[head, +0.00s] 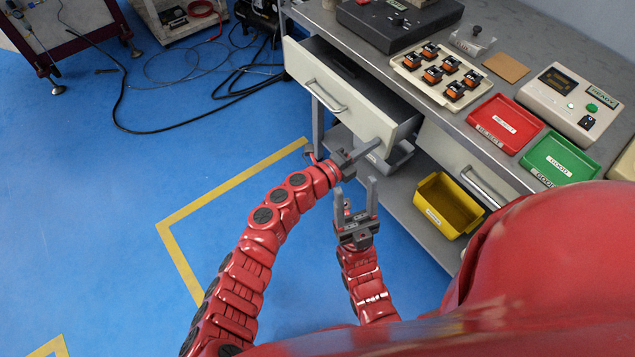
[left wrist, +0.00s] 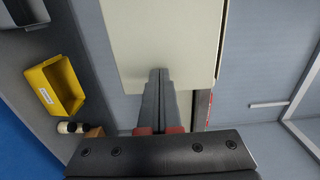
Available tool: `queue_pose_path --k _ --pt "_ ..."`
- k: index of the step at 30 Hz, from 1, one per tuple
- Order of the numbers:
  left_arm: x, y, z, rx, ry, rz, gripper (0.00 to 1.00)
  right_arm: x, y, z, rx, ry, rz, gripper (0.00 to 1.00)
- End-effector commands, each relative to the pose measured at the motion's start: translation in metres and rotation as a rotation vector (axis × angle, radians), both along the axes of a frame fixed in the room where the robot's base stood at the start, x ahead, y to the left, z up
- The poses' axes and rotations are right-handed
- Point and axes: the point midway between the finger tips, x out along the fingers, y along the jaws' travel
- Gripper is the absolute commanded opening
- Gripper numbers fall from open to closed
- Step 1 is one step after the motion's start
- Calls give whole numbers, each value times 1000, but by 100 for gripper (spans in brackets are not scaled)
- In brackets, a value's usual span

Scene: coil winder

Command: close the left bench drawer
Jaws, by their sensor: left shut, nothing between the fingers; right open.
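The left bench drawer (head: 305,75) is pulled out from under the bench top in the head view. Its cream front has a grey bar handle (head: 325,97). My left gripper (head: 376,146) is shut and empty, its fingertips by the right end of the drawer front. In the left wrist view the shut fingers (left wrist: 160,74) overlap the edge of a cream panel (left wrist: 165,35), which looks like the drawer front. I cannot tell whether they touch it. My right gripper (head: 355,190) is open and empty, fingers pointing up, below and in front of the drawer.
The right drawer (head: 445,155) is closed. A yellow bin (head: 448,205) stands on the lower shelf. The bench top holds a parts tray (head: 410,72), a red tray (head: 505,122), a green tray (head: 560,160) and a tester (head: 575,100). The blue floor at left is mostly clear.

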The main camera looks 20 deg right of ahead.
Motion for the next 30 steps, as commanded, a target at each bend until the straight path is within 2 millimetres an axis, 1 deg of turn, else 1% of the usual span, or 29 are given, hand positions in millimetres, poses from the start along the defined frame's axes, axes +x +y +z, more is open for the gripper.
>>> queue_pose_path --k 1,6,9,15,21,30 --pt "4 -12 -2 -4 -1 -1 0 0 0 -9 0 0 0 58" --pt "16 -44 -3 -4 0 1 0 0 0 -25 0 0 0 58" --pt "22 -61 -2 -5 0 1 0 0 0 -35 0 0 0 58" --pt "32 -86 -3 -3 1 1 0 0 0 -50 0 0 0 58" --pt "36 -101 -1 -2 -1 -2 0 0 0 -57 0 0 0 58" --pt "39 -107 2 -3 -2 2 0 0 0 -59 0 0 0 58"
